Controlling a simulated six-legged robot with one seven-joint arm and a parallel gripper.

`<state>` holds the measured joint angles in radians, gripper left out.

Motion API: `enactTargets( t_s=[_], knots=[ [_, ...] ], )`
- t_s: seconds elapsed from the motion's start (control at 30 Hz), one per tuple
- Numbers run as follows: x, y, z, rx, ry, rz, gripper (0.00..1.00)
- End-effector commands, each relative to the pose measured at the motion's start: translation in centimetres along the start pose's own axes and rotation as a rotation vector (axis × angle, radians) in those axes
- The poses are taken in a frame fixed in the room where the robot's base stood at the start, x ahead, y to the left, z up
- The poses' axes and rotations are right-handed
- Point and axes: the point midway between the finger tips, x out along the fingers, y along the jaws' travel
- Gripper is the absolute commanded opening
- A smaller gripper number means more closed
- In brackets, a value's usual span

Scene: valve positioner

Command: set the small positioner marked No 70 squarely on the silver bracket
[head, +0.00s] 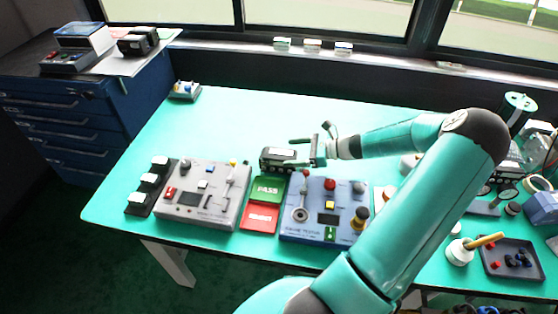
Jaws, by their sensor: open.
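My gripper (312,152) is over the middle of the teal table, reached in from the right, with its jaws open. A small dark boxy device with a pale top label (280,154) lies at the jaws' left side. It looks like a positioner, but its marking is too small to read. I cannot tell whether the jaws touch it or whether it rests on anything other than the table. I cannot make out a silver bracket for certain; the gripper and arm cover part of that area.
A grey tester panel (201,196) and a blue one (326,212) stand at the front, with green PASS (268,188) and red (260,218) cards between. A black rack (150,186) is left of them. A dark tray (511,259) is at right. The table's back left is mostly clear.

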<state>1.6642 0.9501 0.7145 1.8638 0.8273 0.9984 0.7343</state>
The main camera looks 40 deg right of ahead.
Motion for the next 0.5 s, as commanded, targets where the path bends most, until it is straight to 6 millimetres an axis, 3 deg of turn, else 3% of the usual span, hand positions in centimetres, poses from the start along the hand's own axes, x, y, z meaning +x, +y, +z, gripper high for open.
enactTargets(
  t_s=[0.23, 0.5],
  knots=[
    [3.5, 0.1, 0.0, 0.000, -0.002, 0.003, 0.80],
    [4.0, 0.0, 0.0, -0.001, 0.000, 0.000, 0.80]
  ],
)
